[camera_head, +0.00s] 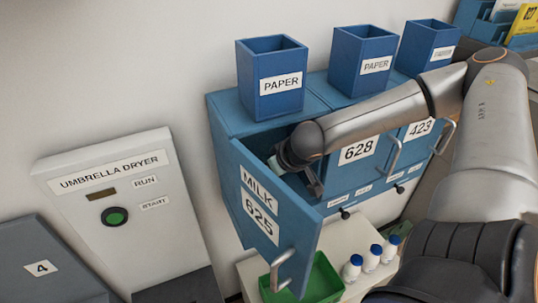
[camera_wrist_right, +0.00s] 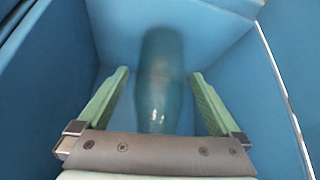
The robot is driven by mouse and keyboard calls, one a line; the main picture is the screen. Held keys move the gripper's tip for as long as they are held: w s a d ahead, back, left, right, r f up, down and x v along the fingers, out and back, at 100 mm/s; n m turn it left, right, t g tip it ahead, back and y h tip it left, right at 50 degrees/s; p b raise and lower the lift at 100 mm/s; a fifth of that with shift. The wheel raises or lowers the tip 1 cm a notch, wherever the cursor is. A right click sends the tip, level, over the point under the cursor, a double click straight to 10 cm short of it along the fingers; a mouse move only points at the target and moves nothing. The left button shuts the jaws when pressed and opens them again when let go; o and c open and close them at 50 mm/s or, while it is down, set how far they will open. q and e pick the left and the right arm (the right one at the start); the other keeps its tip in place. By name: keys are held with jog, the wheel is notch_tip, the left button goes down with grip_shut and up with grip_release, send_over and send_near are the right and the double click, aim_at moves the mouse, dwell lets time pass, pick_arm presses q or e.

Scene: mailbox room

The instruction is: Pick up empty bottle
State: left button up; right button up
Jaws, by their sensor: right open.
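In the right wrist view an empty bottle (camera_wrist_right: 158,85), translucent and bluish, stands inside a blue compartment. My right gripper (camera_wrist_right: 160,80) is open, with one green finger on each side of the bottle and a visible gap on both sides. In the head view my right arm reaches in from the right, and the right gripper (camera_head: 300,165) is inside the open compartment behind the door marked MILK 625 (camera_head: 262,205). The door hides part of the gripper, and the bottle is hidden there. My left gripper is not in view.
The compartment walls (camera_wrist_right: 45,90) are close on both sides. Blue PAPER boxes (camera_head: 270,85) stand on top of the mailboxes. Several white bottles with blue caps (camera_head: 352,268) and a green crate (camera_head: 322,280) are below. An umbrella dryer (camera_head: 125,205) is at the left.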

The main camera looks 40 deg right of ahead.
jog(key=c, duration=1.5)
